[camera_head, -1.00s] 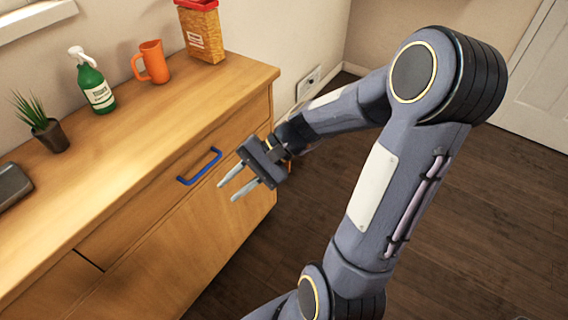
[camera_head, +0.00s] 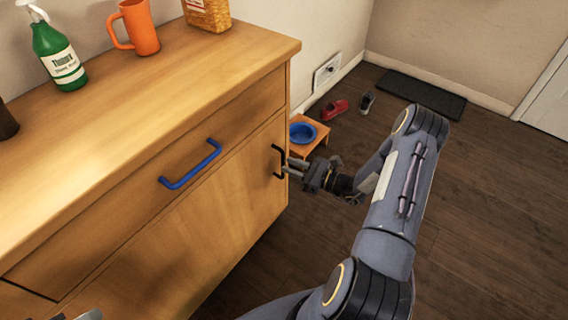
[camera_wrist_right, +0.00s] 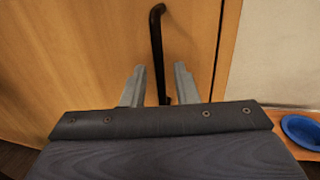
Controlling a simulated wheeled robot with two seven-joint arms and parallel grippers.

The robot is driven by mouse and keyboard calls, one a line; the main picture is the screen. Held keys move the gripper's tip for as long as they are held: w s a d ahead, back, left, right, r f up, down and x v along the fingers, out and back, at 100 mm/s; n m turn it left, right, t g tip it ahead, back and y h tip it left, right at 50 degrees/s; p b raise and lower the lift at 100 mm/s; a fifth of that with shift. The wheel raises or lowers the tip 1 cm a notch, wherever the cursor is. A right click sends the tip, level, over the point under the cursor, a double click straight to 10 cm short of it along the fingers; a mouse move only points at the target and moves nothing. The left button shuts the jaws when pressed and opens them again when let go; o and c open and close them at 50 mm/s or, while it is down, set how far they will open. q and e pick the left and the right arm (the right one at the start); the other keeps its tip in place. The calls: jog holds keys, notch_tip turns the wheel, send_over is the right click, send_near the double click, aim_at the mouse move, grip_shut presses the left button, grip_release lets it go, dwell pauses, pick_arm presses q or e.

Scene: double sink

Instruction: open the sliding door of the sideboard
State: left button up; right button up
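The wooden sideboard (camera_head: 150,235) fills the left of the head view. Its door front has a black vertical handle (camera_head: 279,161) near the right edge. My right gripper (camera_head: 289,168) is at this handle. In the right wrist view its two fingers (camera_wrist_right: 158,84) are apart, with the black handle (camera_wrist_right: 157,40) running between them; I see a gap on both sides. A blue handle (camera_head: 190,164) is on the drawer above. A grey tip at the bottom left edge of the head view seems to be my left gripper (camera_head: 88,315); its opening is hidden.
On the top stand a green spray bottle (camera_head: 58,52), an orange mug (camera_head: 135,28) and a box (camera_head: 207,12). Right of the sideboard, a small wooden stand (camera_head: 316,141) holds a blue bowl (camera_head: 302,132). Shoes (camera_head: 336,108) and a dark mat (camera_head: 422,94) lie beyond. Floor at right is clear.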

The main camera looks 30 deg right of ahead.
aim_at(283, 163)
jog(key=shift+x, duration=1.75)
grip_shut()
